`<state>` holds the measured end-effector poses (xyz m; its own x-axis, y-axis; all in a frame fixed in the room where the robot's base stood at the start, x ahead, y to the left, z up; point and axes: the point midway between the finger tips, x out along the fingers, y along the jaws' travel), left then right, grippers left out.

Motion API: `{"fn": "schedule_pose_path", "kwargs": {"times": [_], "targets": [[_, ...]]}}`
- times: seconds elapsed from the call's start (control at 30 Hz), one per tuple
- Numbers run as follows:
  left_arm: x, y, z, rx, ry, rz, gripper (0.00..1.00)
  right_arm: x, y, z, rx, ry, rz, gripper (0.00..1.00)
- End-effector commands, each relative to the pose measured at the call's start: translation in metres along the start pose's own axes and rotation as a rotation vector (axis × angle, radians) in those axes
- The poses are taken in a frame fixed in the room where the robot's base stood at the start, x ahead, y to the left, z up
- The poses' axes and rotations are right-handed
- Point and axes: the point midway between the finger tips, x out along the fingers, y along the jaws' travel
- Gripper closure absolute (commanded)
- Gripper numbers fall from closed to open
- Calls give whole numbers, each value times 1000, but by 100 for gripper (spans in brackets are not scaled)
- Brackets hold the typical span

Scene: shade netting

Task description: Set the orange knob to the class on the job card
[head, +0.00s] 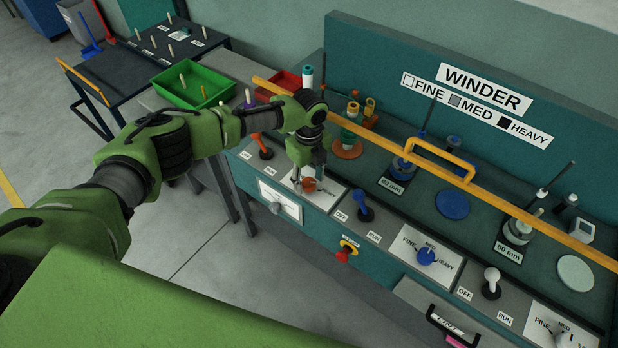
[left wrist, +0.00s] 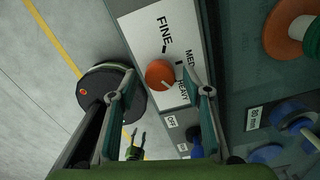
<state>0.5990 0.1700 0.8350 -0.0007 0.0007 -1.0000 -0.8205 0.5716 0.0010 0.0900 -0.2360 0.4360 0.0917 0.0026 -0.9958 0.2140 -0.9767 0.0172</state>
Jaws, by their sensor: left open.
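The orange knob (head: 309,185) sits on a white plate at the left of the winder's front panel. I cannot make out a readable job card.
The WINDER sign (head: 478,98) has white FINE, grey MED and black HEAVY squares. A blue lever (head: 363,207), blue knob (head: 426,257), white lever (head: 491,279) and red button (head: 345,251) share the panel. A yellow rail (head: 400,163) runs above it. A green bin (head: 193,88) stands left.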

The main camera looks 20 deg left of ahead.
Motion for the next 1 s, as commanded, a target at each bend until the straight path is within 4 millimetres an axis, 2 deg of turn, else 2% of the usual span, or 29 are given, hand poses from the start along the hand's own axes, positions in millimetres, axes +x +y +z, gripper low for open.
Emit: {"fn": "schedule_pose_path", "kwargs": {"times": [0.33, 0.37, 0.4, 0.5, 0.77, 1.0], "targets": [[5, 0, 0, 1, 0, -1, 55, 0, 0, 0, 0, 0, 0, 60], [5, 0, 0, 1, 0, -1, 60, 0, 0, 0, 0, -1, 0, 60], [5, 0, 0, 1, 0, -1, 71, 0, 0, 0, 0, -1, 0, 60], [5, 0, 0, 1, 0, -1, 94, 0, 0, 0, 0, -1, 0, 60], [4, 0, 0, -9, 0, -1, 94, -1, 0, 0, 1, -1, 0, 60], [4, 0, -1, -94, 1, 1, 94, -5, 0, 0, 1, -1, 0, 60]]}}
